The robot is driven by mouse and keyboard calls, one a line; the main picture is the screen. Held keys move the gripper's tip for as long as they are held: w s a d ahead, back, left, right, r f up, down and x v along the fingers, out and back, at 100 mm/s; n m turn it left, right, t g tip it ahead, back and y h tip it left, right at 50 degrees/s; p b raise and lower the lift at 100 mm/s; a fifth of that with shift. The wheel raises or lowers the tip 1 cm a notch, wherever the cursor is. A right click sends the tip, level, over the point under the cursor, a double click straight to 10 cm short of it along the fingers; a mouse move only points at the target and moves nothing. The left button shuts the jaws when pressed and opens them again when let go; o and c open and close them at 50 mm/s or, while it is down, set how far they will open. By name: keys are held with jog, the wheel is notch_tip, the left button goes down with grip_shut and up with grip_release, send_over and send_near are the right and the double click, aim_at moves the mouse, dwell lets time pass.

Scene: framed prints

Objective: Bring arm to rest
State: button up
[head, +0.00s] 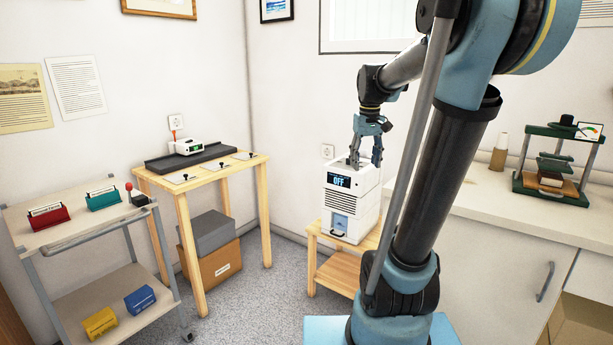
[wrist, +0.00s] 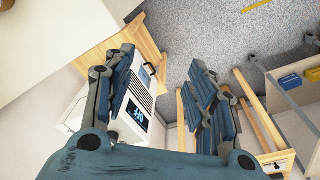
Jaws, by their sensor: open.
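My arm rises in front of the head view and reaches back to my gripper (head: 366,163), which points down just above or beside the top of a white machine (head: 352,205). I cannot tell whether the fingers touch it. The machine's display reads OFF, and it stands on a low wooden table (head: 330,272). In the wrist view my gripper (wrist: 163,70) has its fingers spread wide with nothing between them. The white machine (wrist: 138,115) shows there partly behind the left finger.
A grey trolley (head: 75,238) with coloured boxes stands at left. A wooden table (head: 215,172) holds a dark tray and small white device. A counter (head: 470,205) at right carries a green press (head: 560,165). Cardboard and grey boxes sit under the wooden table. Speckled floor (head: 265,305) is clear between.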

jog(key=s+f+m, duration=0.2)
jog(key=s+f, duration=1.7)
jog(key=s, duration=0.4)
jog(key=shift+t, duration=0.4)
